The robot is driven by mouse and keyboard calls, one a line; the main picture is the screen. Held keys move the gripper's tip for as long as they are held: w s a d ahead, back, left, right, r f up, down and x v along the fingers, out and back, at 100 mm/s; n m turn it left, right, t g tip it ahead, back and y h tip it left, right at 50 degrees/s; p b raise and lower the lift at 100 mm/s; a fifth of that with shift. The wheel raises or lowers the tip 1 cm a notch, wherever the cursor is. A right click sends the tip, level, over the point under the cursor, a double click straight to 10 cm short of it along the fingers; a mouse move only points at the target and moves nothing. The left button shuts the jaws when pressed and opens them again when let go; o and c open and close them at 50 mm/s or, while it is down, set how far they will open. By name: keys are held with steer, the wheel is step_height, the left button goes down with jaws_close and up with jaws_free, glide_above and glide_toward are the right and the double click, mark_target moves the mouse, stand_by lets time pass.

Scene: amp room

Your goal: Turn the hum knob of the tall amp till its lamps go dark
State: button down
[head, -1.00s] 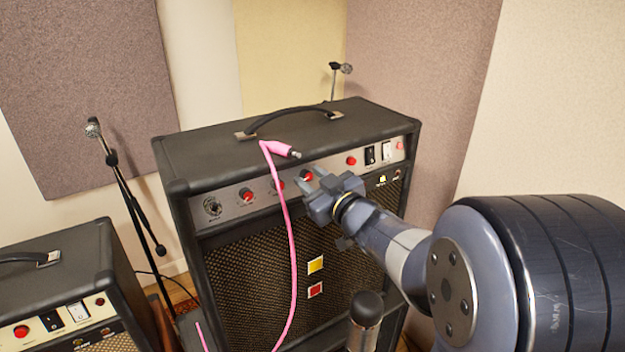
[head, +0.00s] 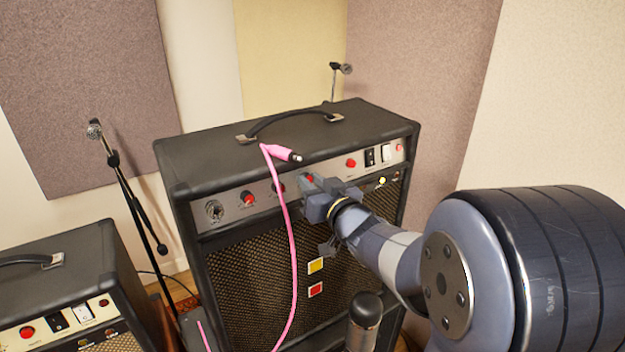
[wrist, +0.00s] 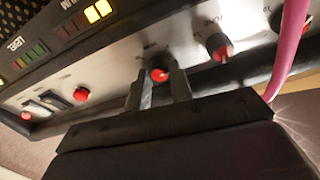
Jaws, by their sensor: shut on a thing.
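The tall amp (head: 235,180) is a black amp with a grey control panel along the top of its front. My gripper (head: 308,182) is at this panel, shut on a red-capped knob. In the wrist view my gripper (wrist: 159,86) has one finger on each side of this knob (wrist: 160,74). The knob's label is partly hidden, so I cannot read it. A lit lamp (head: 382,181) also shows in the head view, right of my gripper.
A pink cable (head: 285,220) hangs down the amp's front, left of my gripper; its plug (head: 283,153) lies at the top edge. Another red knob (wrist: 219,45) is close by. A microphone (head: 366,310) stands in front. A smaller amp (head: 60,265) is at left.

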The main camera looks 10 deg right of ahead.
steer(key=c, duration=1.3)
jaws_free()
steer(key=shift+o, duration=0.2)
steer(key=shift+s, duration=0.1)
steer(key=v, duration=1)
steer(key=shift+s, duration=0.25)
steer(key=shift+d, duration=0.1)
